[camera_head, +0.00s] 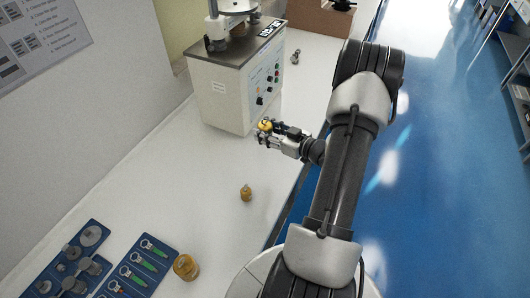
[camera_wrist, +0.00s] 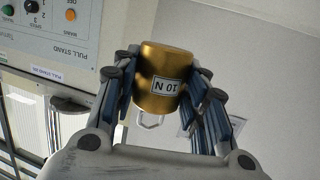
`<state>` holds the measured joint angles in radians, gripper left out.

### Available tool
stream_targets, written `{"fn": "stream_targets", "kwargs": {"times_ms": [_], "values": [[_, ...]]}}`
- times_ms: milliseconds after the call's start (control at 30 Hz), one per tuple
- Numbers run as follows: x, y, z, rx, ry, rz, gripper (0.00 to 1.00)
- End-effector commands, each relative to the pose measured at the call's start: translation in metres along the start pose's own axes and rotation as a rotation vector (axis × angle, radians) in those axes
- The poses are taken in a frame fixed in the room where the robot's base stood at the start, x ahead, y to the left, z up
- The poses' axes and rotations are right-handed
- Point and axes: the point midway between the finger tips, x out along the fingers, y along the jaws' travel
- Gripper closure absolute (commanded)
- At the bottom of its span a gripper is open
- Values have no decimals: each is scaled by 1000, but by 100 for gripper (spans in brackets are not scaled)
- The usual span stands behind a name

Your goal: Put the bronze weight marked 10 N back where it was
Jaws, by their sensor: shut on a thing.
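The bronze weight marked 10 N (camera_wrist: 163,72) is gripped between the two fingers of my gripper (camera_wrist: 166,92) in the wrist view. Its label reads upside down there, and a wire hook or loop hangs at its lower end in the picture. In the head view the weight (camera_head: 265,125) shows as a small golden cylinder at the tip of my gripper (camera_head: 268,132), beside the lower front of the tester, above the white bench (camera_head: 200,185).
A white tester with a control panel (camera_head: 228,92) stands just behind my gripper. A small bronze weight (camera_head: 246,193) and a larger one (camera_head: 186,267) stand on the bench. Blue trays (camera_head: 165,251) with green-handled tools and grey weights lie at lower left. The middle bench is mostly clear.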

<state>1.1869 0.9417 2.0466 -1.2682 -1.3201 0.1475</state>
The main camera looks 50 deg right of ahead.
Motion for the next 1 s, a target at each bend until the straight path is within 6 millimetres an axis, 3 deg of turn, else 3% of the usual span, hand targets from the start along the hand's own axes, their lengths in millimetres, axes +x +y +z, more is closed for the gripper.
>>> {"fn": "stream_targets", "kwargs": {"times_ms": [500,1000], "values": [[24,0,115,1,3,1,100],[33,0,158,0,3,1,100]]}}
